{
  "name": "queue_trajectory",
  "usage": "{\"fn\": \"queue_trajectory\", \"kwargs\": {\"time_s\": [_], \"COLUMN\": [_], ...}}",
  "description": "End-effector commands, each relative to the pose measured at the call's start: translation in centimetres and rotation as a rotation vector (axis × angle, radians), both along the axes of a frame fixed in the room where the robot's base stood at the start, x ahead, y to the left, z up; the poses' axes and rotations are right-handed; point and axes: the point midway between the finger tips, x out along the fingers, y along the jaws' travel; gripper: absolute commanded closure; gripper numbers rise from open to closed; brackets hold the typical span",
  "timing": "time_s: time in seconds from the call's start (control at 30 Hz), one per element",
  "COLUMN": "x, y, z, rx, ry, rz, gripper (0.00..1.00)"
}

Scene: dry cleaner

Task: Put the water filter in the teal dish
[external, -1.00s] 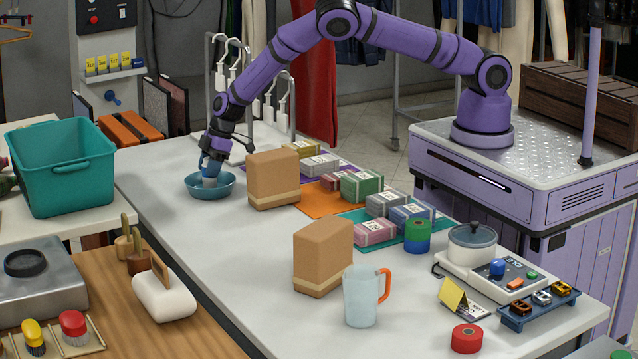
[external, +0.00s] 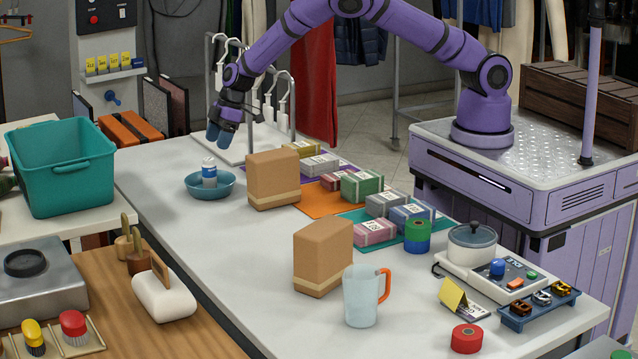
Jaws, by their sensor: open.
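The water filter (external: 209,173) is a small white and blue cylinder. It stands upright inside the teal dish (external: 197,191), a shallow round bowl at the far left end of the white table. My gripper (external: 222,134) is open and empty. It hangs above and slightly right of the filter, apart from it, with its blue fingers pointing down.
A brown box (external: 273,180) stands just right of the dish. White hangers on a rack (external: 281,105) are behind my gripper. Wrapped bundles (external: 362,184) lie on coloured mats. A second brown box (external: 322,257) and a pitcher (external: 361,296) stand nearer. The table left of them is clear.

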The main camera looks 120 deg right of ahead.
Motion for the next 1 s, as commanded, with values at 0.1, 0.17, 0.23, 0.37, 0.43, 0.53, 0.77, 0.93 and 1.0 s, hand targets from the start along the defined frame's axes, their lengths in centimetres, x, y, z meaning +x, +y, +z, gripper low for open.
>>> {"fn": "queue_trajectory", "kwargs": {"time_s": [0.1,0.17,0.23,0.37,0.43,0.53,0.77,0.93,1.0], "x": [-0.6,-0.9,-1.1,-1.1,-0.7,0.2,0.6,-1.4,-2.7], "y": [0.1,0.1,0.0,0.2,0.5,1.4,4.3,6.7,7.8], "z": [1.7,2.3,2.8,4.0,5.5,9.1,19.7,26.6,29.1], "rx": [0.0,-0.001,0.0,-0.005,-0.015,-0.046,-0.148,-0.209,-0.229], "ry": [-0.001,-0.001,0.0,-0.019,-0.059,-0.154,-0.387,-0.491,-0.515], "rz": [0.0,0.0,-0.001,-0.002,-0.007,-0.023,-0.105,-0.186,-0.218], "gripper": [0.31,0.31,0.31,0.31,0.31,0.31,0.31,0.31,0.31]}}
